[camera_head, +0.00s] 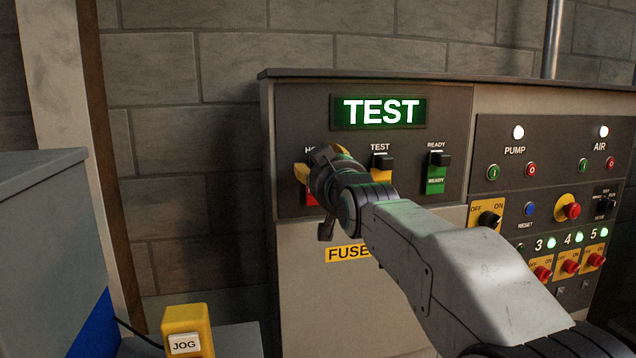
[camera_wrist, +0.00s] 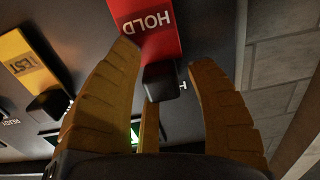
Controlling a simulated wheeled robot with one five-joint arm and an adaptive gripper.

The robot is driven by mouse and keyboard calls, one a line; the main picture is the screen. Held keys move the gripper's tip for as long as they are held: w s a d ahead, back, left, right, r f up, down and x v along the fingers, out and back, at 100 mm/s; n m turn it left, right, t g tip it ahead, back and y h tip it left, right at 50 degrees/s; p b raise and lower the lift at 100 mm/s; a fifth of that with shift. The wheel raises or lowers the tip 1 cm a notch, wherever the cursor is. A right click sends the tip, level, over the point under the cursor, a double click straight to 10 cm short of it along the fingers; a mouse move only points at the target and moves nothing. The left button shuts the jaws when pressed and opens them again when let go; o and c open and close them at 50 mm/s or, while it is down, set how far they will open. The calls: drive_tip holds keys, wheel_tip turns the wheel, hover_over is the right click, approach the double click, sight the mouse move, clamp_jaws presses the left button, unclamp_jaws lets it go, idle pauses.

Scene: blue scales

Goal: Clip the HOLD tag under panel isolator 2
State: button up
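The red HOLD tag (camera_wrist: 148,24) hangs on the panel under a black clip (camera_wrist: 162,82). In the wrist view it appears turned around, with the clip between my yellow fingers. In the head view only a small red part of the tag (camera_head: 311,199) shows, left of my wrist. My gripper (camera_wrist: 165,58) is open around the clip; I cannot tell whether any finger touches it. In the head view my gripper (camera_head: 318,164) is in front of the HOLD position and hides most of it. Isolators 3, 4 and 5 (camera_head: 570,266) show at the right; isolator 2 is hidden behind my arm.
A yellow TEST tag (camera_head: 381,172) and a green READY tag (camera_head: 436,180) hang to the right under a lit TEST display (camera_head: 378,111). The rotary OFF/ON switch (camera_head: 489,218) and push buttons are further right. A yellow JOG box (camera_head: 186,332) stands at lower left.

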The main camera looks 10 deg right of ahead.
drive_tip(key=shift+r, duration=0.15)
clamp_jaws()
drive_tip(key=shift+s, duration=0.1)
drive_tip(key=shift+s+a+b, duration=0.15)
drive_tip(key=shift+s+b, duration=1.5)
drive_tip(key=shift+s, duration=1.1)
drive_tip(key=shift+s, duration=0.1)
